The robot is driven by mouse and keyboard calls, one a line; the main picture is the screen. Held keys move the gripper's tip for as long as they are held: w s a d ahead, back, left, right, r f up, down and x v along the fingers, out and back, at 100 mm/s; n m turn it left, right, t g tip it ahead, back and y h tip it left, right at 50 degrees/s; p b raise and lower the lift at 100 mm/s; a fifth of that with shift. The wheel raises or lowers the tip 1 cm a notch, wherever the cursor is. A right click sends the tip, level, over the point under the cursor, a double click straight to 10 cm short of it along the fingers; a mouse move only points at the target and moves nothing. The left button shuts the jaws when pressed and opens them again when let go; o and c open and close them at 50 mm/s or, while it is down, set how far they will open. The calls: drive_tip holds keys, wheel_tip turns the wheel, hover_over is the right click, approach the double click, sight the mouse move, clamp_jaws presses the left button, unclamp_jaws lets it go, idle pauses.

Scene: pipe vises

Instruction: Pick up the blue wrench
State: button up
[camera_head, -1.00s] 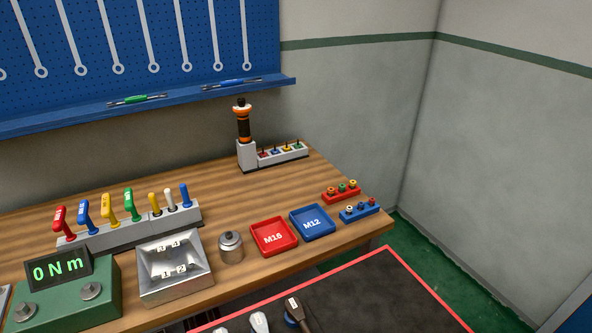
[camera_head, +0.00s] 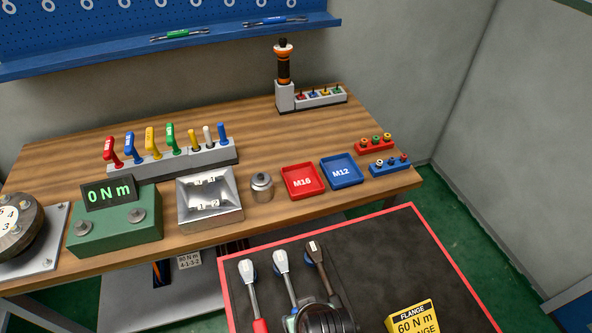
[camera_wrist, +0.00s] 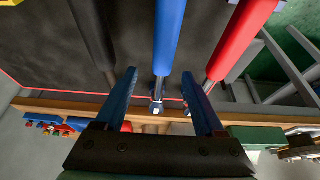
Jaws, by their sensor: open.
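The blue-handled wrench lies in the middle of three long wrenches on the black mat; its handle (camera_wrist: 168,35) shows in the wrist view. In the head view I see its silver shaft and head (camera_head: 284,276), while my arm hides its handle. My gripper (camera_wrist: 160,73) is open, with its two fingers apart to either side of the blue wrench as seen in the wrist view. Nothing is held. I cannot tell how far the fingertips are above it. A red-handled wrench (camera_head: 250,286) lies to its left and a dark-handled one (camera_head: 320,265) to its right in the head view.
The mat (camera_head: 385,250) has a red border, with a yellow flange label block (camera_head: 412,320) at its right. Beyond is the wooden bench (camera_head: 70,170) with red (camera_head: 303,181) and blue (camera_head: 342,170) trays. A thin blue tool (camera_head: 276,21) lies on the wall shelf.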

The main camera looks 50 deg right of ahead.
sight(295, 306)
drive_tip(key=shift+x, duration=2.55)
drive_tip(key=shift+w+a, duration=0.1)
drive_tip(key=shift+w, duration=0.1)
drive_tip(key=shift+c, duration=0.2)
clamp_jaws()
drive_tip(key=shift+r, duration=0.1)
